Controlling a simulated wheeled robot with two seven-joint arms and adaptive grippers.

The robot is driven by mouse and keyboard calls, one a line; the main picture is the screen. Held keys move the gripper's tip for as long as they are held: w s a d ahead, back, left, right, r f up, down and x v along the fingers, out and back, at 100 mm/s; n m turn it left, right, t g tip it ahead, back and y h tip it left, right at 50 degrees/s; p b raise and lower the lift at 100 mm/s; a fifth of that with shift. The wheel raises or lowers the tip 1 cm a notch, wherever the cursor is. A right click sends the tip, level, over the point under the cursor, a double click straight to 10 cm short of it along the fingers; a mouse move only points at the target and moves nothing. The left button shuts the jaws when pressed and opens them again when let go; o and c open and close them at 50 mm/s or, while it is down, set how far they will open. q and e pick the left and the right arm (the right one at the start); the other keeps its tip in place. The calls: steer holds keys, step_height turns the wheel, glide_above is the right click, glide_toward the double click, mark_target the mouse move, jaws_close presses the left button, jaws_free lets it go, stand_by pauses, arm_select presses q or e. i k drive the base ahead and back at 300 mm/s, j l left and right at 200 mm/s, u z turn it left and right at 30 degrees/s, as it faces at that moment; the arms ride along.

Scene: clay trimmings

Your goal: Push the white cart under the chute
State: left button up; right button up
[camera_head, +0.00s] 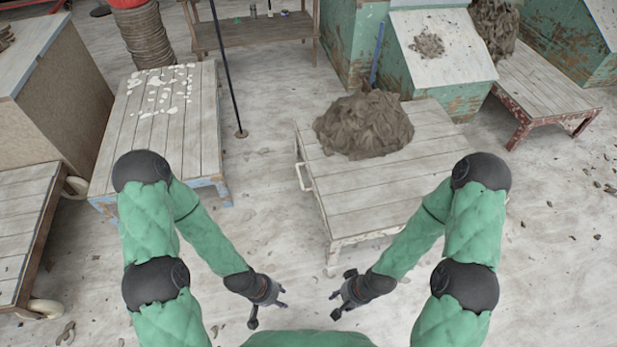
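A low plank-topped cart or table with a chipped white frame (375,200) stands in the middle, in front of my arms. It has a white handle (303,177) on its left side and carries a heap of grey-brown clay (363,124). Its wheels cannot be made out. Behind it, a green box with a sloping whitish board (445,48), which may be the chute, bears a small clay lump. My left gripper (281,298) and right gripper (335,304) are in front of the cart's near edge, apart from it. Both look open and empty.
A blue-legged plank table (152,125) with white blotches stands left, a thin pole (229,70) beside it. A low wheeled platform (22,225) is at the left edge. A red-framed table (535,85) stands at the right. Floor at lower right is mostly clear, with scattered crumbs.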

mark_target(371, 161)
steer(key=j+z, duration=0.2)
steer(key=z, duration=0.8)
steer(key=i+j+z, duration=0.1)
steer(key=j+z, duration=0.35)
steer(key=j, duration=0.3)
steer(key=j+z, duration=0.45)
steer(key=j, duration=0.3)
steer(key=k+j+z, duration=0.1)
steer(key=j+z, duration=0.35)
steer(key=j, duration=0.25)
steer(key=k+j, duration=0.1)
steer(key=j, duration=0.25)
steer(key=k+j, duration=0.1)
steer(key=j, duration=0.65)
steer(key=k+z, duration=0.05)
